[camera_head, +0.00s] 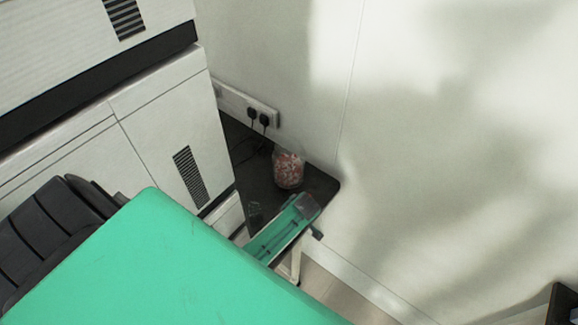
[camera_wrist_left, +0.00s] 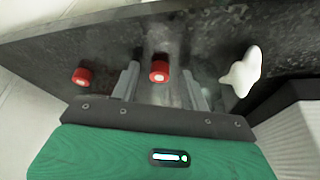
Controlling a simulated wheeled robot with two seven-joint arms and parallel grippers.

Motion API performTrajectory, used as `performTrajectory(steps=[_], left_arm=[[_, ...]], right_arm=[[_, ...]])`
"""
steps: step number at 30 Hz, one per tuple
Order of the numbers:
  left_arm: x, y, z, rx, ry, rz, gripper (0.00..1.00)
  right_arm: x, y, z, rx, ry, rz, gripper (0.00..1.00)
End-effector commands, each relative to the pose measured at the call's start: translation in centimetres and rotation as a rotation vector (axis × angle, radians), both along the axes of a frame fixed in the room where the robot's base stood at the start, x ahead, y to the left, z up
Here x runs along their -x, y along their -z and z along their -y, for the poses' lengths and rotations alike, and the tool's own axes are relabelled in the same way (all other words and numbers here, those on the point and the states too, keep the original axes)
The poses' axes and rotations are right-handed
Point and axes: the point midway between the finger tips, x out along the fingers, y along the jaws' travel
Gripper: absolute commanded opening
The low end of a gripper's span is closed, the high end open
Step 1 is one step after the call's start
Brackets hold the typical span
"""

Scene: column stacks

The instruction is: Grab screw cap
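Two small red caps lie on the dark surface in the left wrist view. One red cap (camera_wrist_left: 160,70) is between the fingers of my left gripper (camera_wrist_left: 160,78), with gaps to both fingers. The other red cap (camera_wrist_left: 82,76) lies outside the left finger. My left gripper is open and empty, low over the dark surface. I cannot make out the caps in the head view. There, a green part of my left arm reaches over the black table (camera_head: 262,180), near its front edge. My right gripper is not in view.
A clear jar (camera_head: 289,170) with red and white contents stands on the table near the wall. A white lobed object (camera_wrist_left: 242,71) lies right of the gripper in the left wrist view. White cabinets (camera_head: 170,130) stand left of the table; wall sockets (camera_head: 258,112) are behind it.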

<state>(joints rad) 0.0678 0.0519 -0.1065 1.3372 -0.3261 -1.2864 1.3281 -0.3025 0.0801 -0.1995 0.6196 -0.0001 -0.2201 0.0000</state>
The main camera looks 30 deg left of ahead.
Motion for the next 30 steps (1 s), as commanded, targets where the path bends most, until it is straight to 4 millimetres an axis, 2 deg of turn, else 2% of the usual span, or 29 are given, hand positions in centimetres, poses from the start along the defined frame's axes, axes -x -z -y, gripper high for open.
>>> performTrajectory(steps=[1, 6, 7, 23, 26, 30], left_arm=[[0.0, 0.0, 0.0, 0.0, 0.0, 0.0, 0.36], [0.0, 0.0, 0.0, 0.0, 0.0, 0.0, 0.02], [0.0, 0.0, 0.0, 0.0, 0.0, 0.0, 0.0], [0.0, -0.5, 0.0, 0.0, 0.0, 0.001, 0.0], [0.0, -1.2, 0.0, -0.001, 0.0, 0.001, 0.0], [0.0, -3.1, 0.0, 0.0, 0.0, 0.003, 0.0]], right_arm=[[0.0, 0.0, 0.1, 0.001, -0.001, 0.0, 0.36], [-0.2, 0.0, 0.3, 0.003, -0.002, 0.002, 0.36], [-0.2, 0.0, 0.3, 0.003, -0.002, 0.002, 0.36], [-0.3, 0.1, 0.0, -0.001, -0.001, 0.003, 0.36], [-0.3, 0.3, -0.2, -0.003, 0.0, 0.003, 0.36], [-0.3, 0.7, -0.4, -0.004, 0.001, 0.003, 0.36]])
